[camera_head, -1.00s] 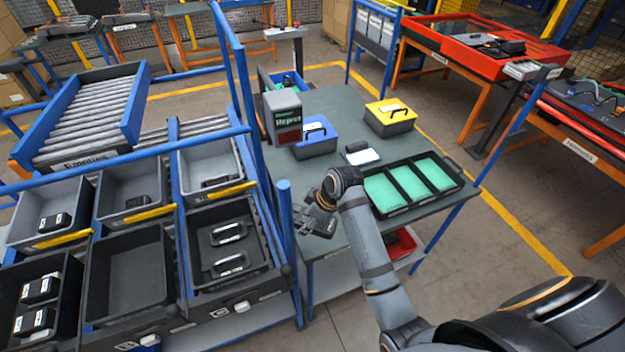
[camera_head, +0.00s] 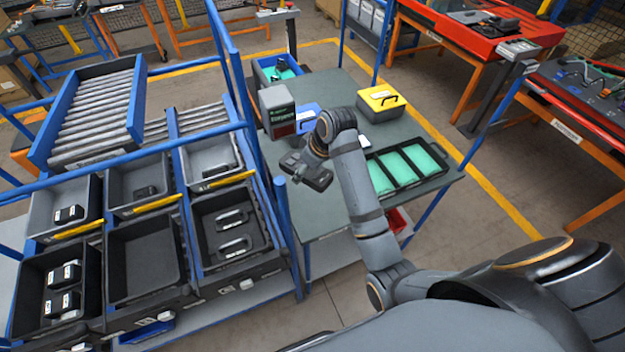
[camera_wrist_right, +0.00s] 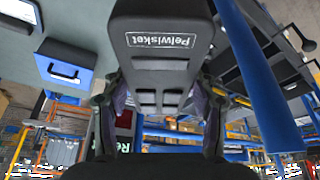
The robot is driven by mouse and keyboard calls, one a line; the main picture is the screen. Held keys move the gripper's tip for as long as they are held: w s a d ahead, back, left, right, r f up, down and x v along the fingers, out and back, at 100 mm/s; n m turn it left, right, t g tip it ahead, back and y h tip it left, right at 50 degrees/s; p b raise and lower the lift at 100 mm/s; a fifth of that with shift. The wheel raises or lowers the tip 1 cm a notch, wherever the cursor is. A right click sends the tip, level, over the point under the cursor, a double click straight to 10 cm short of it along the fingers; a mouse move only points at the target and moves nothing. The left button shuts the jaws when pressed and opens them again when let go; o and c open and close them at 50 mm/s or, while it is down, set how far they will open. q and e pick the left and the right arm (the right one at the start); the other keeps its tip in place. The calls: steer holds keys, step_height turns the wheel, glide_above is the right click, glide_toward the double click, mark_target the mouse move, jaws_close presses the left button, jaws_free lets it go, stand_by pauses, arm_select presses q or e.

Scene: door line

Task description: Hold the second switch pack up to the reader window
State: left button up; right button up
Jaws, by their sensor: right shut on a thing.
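My right gripper (camera_head: 308,168) is shut on a dark switch pack (camera_head: 316,180) above the grey-green table. In the right wrist view the pack (camera_wrist_right: 160,60) fills the upper middle, with "Pelwisket" lettered on it and the fingers of my right gripper (camera_wrist_right: 160,112) on both sides. The reader (camera_head: 273,97) is a grey box at the table's left edge. Its dark red window (camera_head: 282,128) faces the near side. In the wrist view the red window (camera_wrist_right: 123,119) shows beyond the pack, partly covered. The pack is apart from the reader. My left gripper is not in view.
A blue case (camera_head: 307,117) stands beside the reader, and a yellow-lidded case (camera_head: 381,101) is farther right. A black tray (camera_head: 449,160) with green inserts lies on the right of the table. Grey and black bins (camera_head: 125,261) and a blue post (camera_head: 236,80) stand left.

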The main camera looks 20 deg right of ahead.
mark_target(298, 153)
steer(key=shift+w+a, duration=0.1)
steer(key=shift+w, duration=2.65)
steer(key=s, duration=1.2)
steer(key=shift+d, duration=0.2)
